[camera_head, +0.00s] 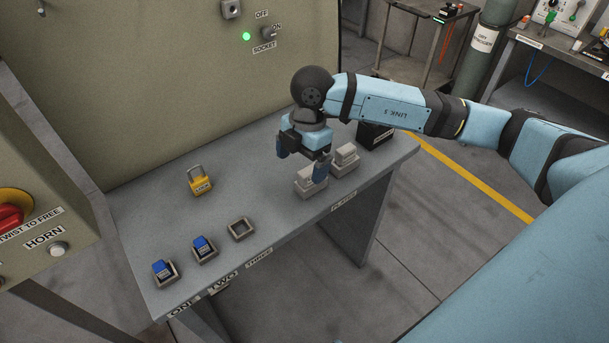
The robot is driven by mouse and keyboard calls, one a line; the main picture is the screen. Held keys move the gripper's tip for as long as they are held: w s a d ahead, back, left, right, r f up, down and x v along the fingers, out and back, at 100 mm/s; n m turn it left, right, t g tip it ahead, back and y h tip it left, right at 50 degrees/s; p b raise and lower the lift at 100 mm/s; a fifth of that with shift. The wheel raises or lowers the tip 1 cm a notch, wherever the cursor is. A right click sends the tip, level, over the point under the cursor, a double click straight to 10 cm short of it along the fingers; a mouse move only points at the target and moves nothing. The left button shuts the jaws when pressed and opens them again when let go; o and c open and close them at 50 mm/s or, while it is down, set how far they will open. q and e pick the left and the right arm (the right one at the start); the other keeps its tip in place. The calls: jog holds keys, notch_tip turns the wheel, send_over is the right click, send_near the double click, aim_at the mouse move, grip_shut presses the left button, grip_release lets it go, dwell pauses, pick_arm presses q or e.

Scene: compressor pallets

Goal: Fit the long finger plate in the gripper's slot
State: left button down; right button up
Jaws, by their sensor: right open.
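I cannot tell whether either is the long finger plate, or whether the fingertip touches the nearer block. No slot on the gripper can be made out. My left gripper is not in view.
Small holders marked ONE (165,274) and TWO (205,253) hold blue pieces; holder THREE (240,230) looks empty. A black box (376,136) stands at the right end. A panel wall (180,90) rises behind the table.

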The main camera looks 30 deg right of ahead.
aim_at(311, 168)
jog(key=d, duration=0.1)
jog(key=w+d+m+h, duration=0.1)
jog(key=w+d+r+h, duration=0.1)
jog(key=d, duration=0.1)
jog(key=shift+r+m+t, duration=0.1)
jog(key=shift+m+t, duration=0.2)
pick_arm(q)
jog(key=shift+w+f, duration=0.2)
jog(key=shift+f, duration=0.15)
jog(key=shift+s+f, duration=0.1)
pick_arm(e)
jog(key=shift+s+a, duration=0.1)
jog(key=shift+f+b, duration=0.7)
jog(key=shift+f, duration=0.05)
notch_tip(311, 168, down, 7)
jog(key=b, duration=0.4)
jog(key=shift+r, duration=0.15)
jog(key=shift+f+b, duration=0.4)
jog(key=shift+b, duration=0.05)
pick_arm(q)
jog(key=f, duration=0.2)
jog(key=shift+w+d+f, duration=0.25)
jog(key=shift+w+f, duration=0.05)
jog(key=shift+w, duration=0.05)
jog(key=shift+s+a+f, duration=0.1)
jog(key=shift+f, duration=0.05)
